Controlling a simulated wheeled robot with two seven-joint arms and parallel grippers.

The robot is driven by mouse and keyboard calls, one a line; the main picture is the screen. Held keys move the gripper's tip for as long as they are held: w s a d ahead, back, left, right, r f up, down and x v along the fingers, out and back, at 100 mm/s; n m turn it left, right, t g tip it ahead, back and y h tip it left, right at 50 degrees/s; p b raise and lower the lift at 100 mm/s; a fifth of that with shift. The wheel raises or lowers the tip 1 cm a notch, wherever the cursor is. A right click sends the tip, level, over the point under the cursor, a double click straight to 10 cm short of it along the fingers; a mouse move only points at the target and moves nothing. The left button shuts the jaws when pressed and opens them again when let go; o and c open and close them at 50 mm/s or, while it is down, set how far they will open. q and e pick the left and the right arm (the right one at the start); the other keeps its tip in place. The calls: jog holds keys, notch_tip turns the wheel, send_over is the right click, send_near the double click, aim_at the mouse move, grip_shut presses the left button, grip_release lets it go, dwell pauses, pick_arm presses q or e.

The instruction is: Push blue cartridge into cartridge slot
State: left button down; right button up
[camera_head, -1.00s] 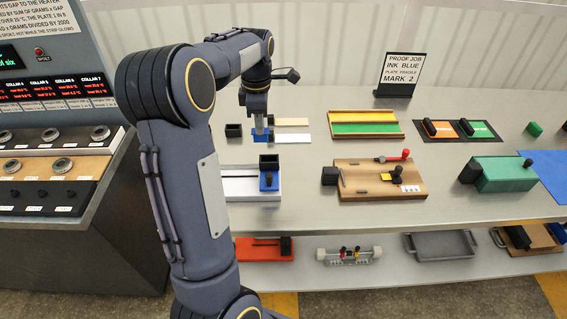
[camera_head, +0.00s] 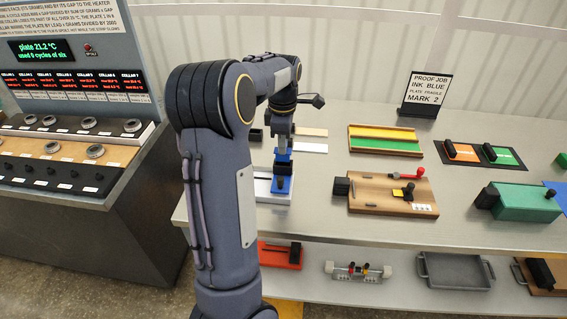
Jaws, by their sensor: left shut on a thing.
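My left gripper (camera_head: 283,143) is shut on the blue cartridge (camera_head: 283,157) and points straight down at the left part of the table. Little of the cartridge shows below the fingers. Right under it is the black cartridge slot (camera_head: 283,170) on a blue carriage (camera_head: 281,187). The carriage sits at the right end of a white printer base (camera_head: 262,185). The cartridge is lined up over the slot's top; I cannot tell whether it touches or has entered. My left arm hides the base's left end. My right gripper is not in view.
Behind the slot are a small black box (camera_head: 256,134) and pale strips (camera_head: 309,148). To the right are a green-and-yellow tray (camera_head: 385,151) and a wooden board with a red-handled lever (camera_head: 380,192). A sign (camera_head: 428,90) stands at the back. A control console (camera_head: 75,140) is left.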

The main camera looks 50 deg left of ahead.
pick_arm(q)
jog(key=shift+f+b, duration=1.15)
jog(key=shift+f, duration=1)
dwell(0.4)
jog(key=c, duration=1.3)
grip_release()
jog(key=shift+o, duration=0.2)
